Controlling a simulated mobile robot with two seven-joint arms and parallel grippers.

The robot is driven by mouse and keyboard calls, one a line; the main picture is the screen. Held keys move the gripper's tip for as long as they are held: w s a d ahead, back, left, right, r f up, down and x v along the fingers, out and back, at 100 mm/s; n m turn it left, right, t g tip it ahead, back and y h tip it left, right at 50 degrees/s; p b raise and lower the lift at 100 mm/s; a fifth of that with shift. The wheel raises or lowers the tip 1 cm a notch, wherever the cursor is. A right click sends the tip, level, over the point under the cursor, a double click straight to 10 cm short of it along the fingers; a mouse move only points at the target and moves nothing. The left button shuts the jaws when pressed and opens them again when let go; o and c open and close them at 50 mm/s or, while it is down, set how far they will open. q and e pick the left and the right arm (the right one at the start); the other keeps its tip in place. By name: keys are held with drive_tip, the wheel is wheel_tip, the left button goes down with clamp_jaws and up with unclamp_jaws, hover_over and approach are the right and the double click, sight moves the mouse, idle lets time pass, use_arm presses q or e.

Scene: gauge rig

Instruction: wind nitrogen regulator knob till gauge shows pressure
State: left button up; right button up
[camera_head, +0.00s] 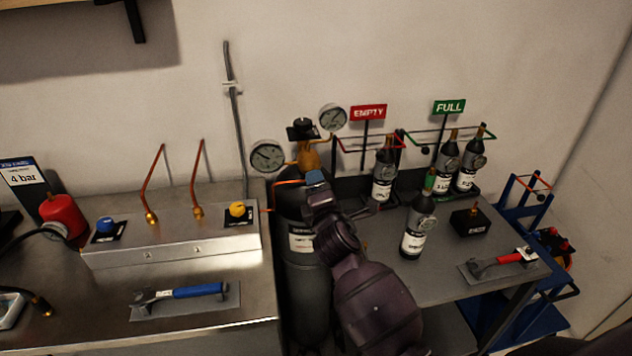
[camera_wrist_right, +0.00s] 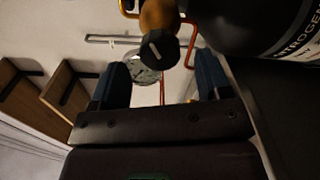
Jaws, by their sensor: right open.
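The nitrogen cylinder (camera_head: 304,285) stands between two benches, with a brass regulator (camera_head: 309,158) on top. A left gauge (camera_head: 267,156) and a right gauge (camera_head: 332,118) sit beside it; their readings are too small to tell. My right gripper (camera_head: 315,178) is just in front of the regulator. In the right wrist view my right gripper (camera_wrist_right: 163,75) is open and empty. A dark knob (camera_wrist_right: 158,49) with a pale line shows slightly beyond the fingertips, between them and apart from both. A gauge face (camera_wrist_right: 143,70) is partly hidden behind it. My left gripper is out of view.
A steel box with a blue knob (camera_head: 105,224) and a yellow knob (camera_head: 237,210) stands left. A card (camera_head: 22,178) reads 4 bar. Dark bottles (camera_head: 419,226) stand on the right bench. Copper pipe (camera_head: 290,182) runs close to my right gripper.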

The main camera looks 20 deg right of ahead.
drive_tip(key=v, duration=0.6)
drive_tip(key=shift+s, duration=0.25)
drive_tip(key=s+d+f+m+g+y, duration=0.1)
drive_tip(key=s+f+m+g+y, duration=0.3)
drive_tip(key=s+f+m, duration=1.3)
drive_tip(key=s+f+g, duration=0.1)
drive_tip(key=s+f, duration=0.4)
drive_tip(key=shift+s+d+g, duration=0.3)
drive_tip(key=shift+d, duration=0.1)
